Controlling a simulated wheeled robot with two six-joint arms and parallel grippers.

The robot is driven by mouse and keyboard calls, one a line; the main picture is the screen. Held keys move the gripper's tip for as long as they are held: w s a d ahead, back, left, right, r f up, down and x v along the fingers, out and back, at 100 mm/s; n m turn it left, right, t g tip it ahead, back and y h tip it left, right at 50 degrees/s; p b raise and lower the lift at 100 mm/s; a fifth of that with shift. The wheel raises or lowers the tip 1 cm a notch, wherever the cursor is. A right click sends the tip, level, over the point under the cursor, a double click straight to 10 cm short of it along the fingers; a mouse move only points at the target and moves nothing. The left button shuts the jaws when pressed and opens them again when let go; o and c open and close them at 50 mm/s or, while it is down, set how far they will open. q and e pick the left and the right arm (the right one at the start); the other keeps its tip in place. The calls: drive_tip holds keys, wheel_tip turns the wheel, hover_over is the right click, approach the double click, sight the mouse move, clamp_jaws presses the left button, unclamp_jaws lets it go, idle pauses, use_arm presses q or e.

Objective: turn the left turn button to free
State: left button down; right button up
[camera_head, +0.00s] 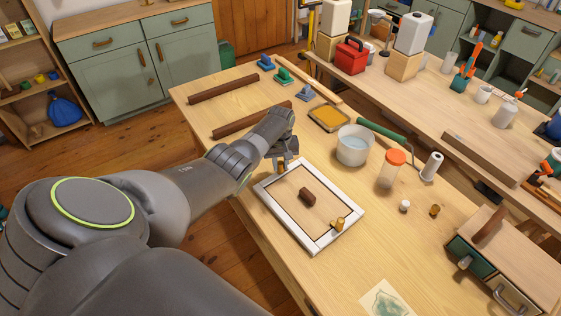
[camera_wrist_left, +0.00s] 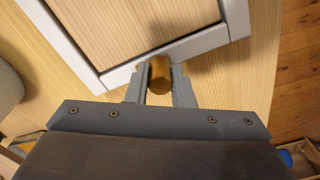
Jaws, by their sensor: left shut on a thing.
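A white frame (camera_head: 268,211) with a wooden panel lies on the table. The left turn button (camera_head: 281,166) is a brass-coloured piece at the frame's upper left side. In the left wrist view the button (camera_wrist_left: 160,74) sits between the two grey fingers. My left gripper (camera_head: 282,158) is shut on it and partly hides it in the head view. A second turn button (camera_head: 339,224), also brass-coloured, is at the frame's lower right side. My right gripper is not in view.
Dark wooden bars (camera_head: 223,85) lie behind my left arm. A drawer box (camera_head: 510,262) stands at the right. The table front is mostly clear.

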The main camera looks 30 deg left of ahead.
sight(280, 162)
use_arm(q)
drive_tip(key=shift+n, duration=0.3)
idle(0.4)
drive_tip(key=c, duration=1.3)
unclamp_jaws()
drive_tip(key=shift+o, duration=0.2)
drive_tip(key=shift+r, duration=0.1)
drive_tip(key=shift+r, duration=0.3)
wheel_tip(280, 162, up, 5)
drive_tip(key=shift+f+p, duration=0.1)
drive_tip(key=shift+p, duration=0.65)
wheel_tip(280, 162, up, 12)
drive_tip(key=b, duration=0.1)
drive_tip(key=shift+f, duration=0.2)
